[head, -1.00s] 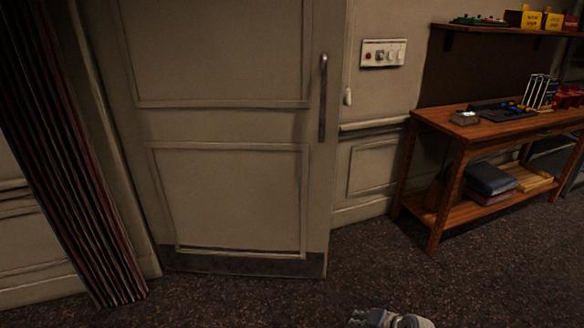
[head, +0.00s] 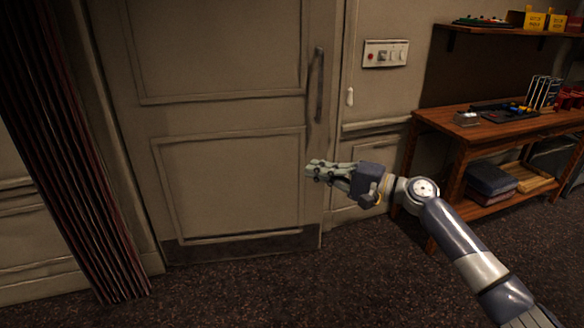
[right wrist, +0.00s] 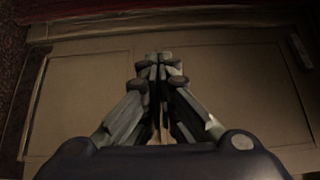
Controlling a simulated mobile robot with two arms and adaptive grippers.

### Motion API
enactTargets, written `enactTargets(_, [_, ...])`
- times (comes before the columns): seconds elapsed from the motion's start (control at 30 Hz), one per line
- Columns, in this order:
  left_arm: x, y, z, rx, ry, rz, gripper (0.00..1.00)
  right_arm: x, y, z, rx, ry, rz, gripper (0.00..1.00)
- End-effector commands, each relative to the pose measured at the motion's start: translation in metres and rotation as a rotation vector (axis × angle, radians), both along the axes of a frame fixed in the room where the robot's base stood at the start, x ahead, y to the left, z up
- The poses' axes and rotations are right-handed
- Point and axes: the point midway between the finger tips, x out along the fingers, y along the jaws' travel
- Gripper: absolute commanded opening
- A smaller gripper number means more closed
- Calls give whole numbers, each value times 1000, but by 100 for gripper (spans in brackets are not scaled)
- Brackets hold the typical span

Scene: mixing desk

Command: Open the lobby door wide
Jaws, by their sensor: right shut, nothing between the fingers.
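The lobby door (head: 222,128) is a beige panelled door in the middle of the head view. Its upright bar handle (head: 317,85) is near the right edge. The door's lower right corner stands slightly out from the wall line, so it looks a little ajar. My right gripper (head: 309,169) is in front of the door's right edge, below the handle, its fingers pointing left. In the right wrist view its fingers (right wrist: 160,62) are together and empty, with a door panel (right wrist: 80,85) behind. I cannot tell whether they touch the door. My left gripper is not in view.
A dark red pleated curtain (head: 70,170) hangs left of the door. A switch panel (head: 386,53) is on the wall to the right. A wooden workbench (head: 440,128) with items on it stands at the right. The dark carpet (head: 270,295) before the door is clear.

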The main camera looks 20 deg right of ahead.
Motion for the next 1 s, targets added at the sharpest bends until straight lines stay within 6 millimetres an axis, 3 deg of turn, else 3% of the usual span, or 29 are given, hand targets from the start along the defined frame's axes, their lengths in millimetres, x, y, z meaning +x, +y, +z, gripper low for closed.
enactTargets(0.2, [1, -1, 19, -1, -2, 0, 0, 32, 33, 4, 1, 1, 1, 0])
enactTargets(0.4, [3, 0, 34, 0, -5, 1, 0, 14, 56, 2, -2, 1, 0, 0])
enactTargets(1.0, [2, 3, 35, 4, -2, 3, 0, 10, 63, -1, -1, 1, -2, 0])
